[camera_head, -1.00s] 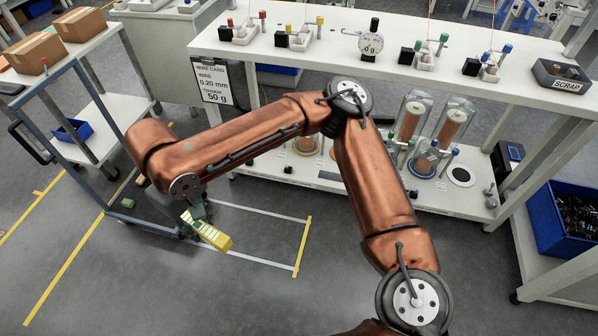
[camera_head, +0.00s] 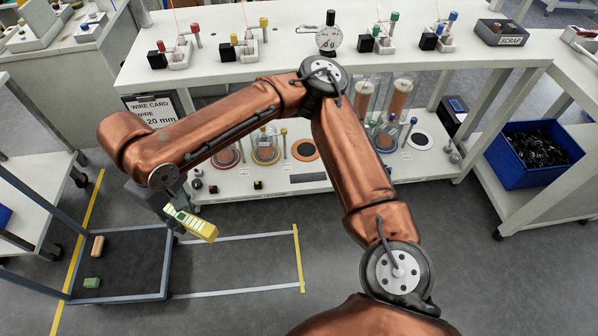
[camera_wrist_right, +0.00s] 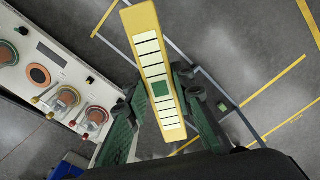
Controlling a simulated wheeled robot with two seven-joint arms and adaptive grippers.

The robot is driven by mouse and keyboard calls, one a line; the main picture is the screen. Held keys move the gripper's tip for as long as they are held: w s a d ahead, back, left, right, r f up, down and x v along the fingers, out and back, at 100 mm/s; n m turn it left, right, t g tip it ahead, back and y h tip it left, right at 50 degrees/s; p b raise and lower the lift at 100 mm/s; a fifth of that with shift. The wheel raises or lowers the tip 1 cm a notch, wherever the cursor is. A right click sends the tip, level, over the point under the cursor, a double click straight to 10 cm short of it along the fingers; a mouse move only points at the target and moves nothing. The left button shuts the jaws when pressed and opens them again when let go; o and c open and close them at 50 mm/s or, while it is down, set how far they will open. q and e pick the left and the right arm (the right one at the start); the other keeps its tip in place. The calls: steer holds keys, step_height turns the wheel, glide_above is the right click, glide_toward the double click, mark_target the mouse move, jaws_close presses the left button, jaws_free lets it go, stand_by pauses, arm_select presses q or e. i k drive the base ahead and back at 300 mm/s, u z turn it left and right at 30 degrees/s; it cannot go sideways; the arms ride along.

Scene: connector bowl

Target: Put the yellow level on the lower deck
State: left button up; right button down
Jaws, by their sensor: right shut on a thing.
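The yellow level (camera_head: 190,222) is a bar with pale marked strips and a green patch. My right gripper (camera_head: 174,206) is shut on it and holds it in the air. In the right wrist view the level (camera_wrist_right: 146,40) lies slanted between the green fingers of my right gripper (camera_wrist_right: 160,97). The low dark deck (camera_head: 125,260) with a blue-grey frame is at the lower left, left of and below the level. It carries a tan block (camera_head: 98,246) and a green block (camera_head: 92,283). My left gripper is out of view.
A white bench (camera_head: 290,58) stands behind my arm, with a lower shelf (camera_head: 235,188) holding spools and glass jars. Floor outlined by tape (camera_head: 235,262) is clear right of the deck. A white rack (camera_head: 35,170) stands at left; a blue bin (camera_head: 533,152) is at right.

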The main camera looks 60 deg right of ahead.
mark_target(308, 178)
steer(key=z, duration=0.75)
steer(key=i, duration=0.7)
steer(key=z, duration=0.75)
steer(key=i, duration=1)
